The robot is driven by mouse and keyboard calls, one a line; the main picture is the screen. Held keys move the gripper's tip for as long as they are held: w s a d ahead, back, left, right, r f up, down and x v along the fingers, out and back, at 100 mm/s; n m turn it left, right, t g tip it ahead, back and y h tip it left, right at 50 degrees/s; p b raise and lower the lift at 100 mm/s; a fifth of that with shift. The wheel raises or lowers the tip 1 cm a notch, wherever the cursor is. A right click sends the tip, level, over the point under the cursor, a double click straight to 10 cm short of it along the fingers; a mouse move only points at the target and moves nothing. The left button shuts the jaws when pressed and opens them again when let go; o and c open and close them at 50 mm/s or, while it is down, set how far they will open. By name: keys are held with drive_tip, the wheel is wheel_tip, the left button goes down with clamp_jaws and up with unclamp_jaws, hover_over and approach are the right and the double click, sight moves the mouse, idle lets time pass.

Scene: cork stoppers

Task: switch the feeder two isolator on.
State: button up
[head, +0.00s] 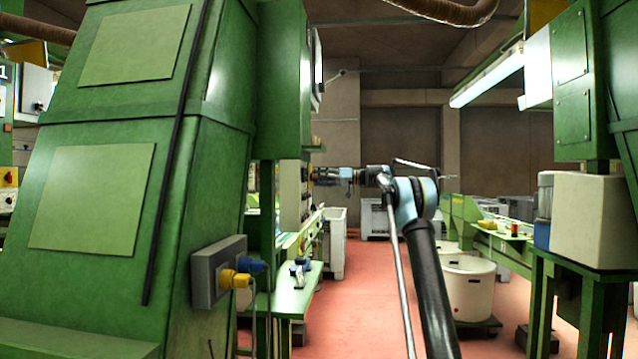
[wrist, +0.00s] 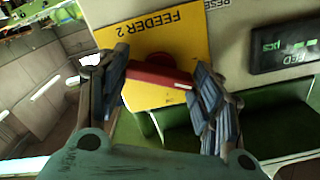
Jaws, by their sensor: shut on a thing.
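The feeder two isolator has a yellow plate (wrist: 180,45) lettered "FEEDER 2", upside down in the wrist view. Its red handle (wrist: 158,78) lies at a slant to the lettering. My gripper (wrist: 160,84) has one blue-grey finger pad at each end of the red handle and is shut on it. In the head view my gripper (head: 318,176) reaches left to the side of a pale panel; the isolator's face is turned away there and the handle is hidden.
A dark display reading "FED pcs" (wrist: 285,45) is beside the yellow plate. A tall green machine (head: 110,180) fills the left of the head view, with a grey socket box (head: 205,275) on it. A white tub (head: 468,290) stands right of my arm. The red floor (head: 350,310) between is clear.

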drive_tip(key=m, duration=1.2)
drive_tip(key=shift+w+d, duration=0.1)
drive_tip(key=shift+m, duration=0.3)
idle(0.3)
drive_tip(key=o, duration=1.1)
drive_tip(key=shift+f, duration=0.1)
drive_tip(key=shift+c, duration=0.2)
